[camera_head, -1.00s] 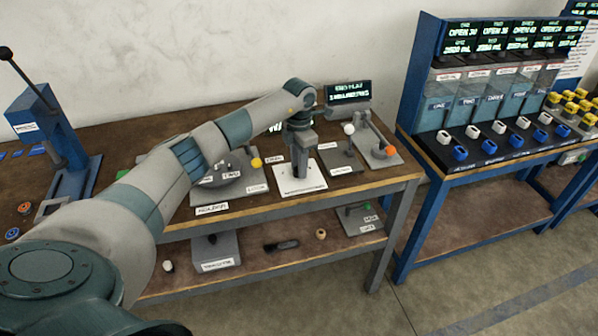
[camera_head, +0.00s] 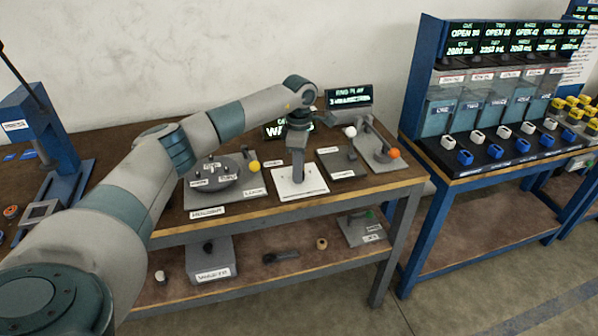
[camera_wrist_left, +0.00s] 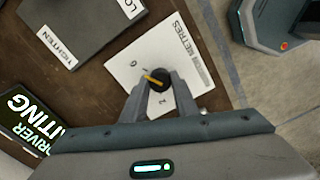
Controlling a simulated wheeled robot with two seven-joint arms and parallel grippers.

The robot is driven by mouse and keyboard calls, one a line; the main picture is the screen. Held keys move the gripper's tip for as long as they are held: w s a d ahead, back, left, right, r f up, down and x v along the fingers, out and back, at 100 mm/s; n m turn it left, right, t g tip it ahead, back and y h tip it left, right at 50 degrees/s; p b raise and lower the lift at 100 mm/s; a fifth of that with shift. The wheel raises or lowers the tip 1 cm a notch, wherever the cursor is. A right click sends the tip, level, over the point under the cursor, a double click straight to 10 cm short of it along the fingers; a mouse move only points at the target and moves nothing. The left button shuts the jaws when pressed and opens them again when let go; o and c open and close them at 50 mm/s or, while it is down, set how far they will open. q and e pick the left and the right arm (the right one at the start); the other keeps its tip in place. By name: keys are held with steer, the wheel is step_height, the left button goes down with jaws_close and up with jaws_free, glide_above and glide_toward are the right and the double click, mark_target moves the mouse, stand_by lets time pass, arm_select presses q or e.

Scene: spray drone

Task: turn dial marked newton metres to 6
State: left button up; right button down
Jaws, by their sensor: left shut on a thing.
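The newton metres dial (camera_wrist_left: 158,79) is a dark round knob with a yellow pointer line, on a white plate (camera_wrist_left: 120,72) in the left wrist view. The plate bears the word METRES and the numbers 6 and 2. The pointer slants toward the upper left of the knob, near the 6; I cannot tell whether it meets the mark exactly. My left gripper (camera_wrist_left: 160,90) is shut on the knob, one finger on each side. In the head view the left gripper (camera_head: 297,165) points down over the white plate (camera_head: 310,183) and hides the knob. My right gripper is not in view.
Display screens stand behind. A lower shelf (camera_head: 260,270) holds small parts.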

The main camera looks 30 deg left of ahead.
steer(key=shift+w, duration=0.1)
arm_select(q)
steer(key=o, duration=1.1)
steer(key=shift+c, duration=0.2)
steer(key=shift+w+r, duration=0.1)
steer(key=shift+r, duration=0.8)
step_height(320, 180, up, 2)
steer(key=shift+r+b, duration=0.25)
steer(key=shift+b, duration=0.25)
step_height(320, 180, up, 13)
steer(key=b, duration=0.2)
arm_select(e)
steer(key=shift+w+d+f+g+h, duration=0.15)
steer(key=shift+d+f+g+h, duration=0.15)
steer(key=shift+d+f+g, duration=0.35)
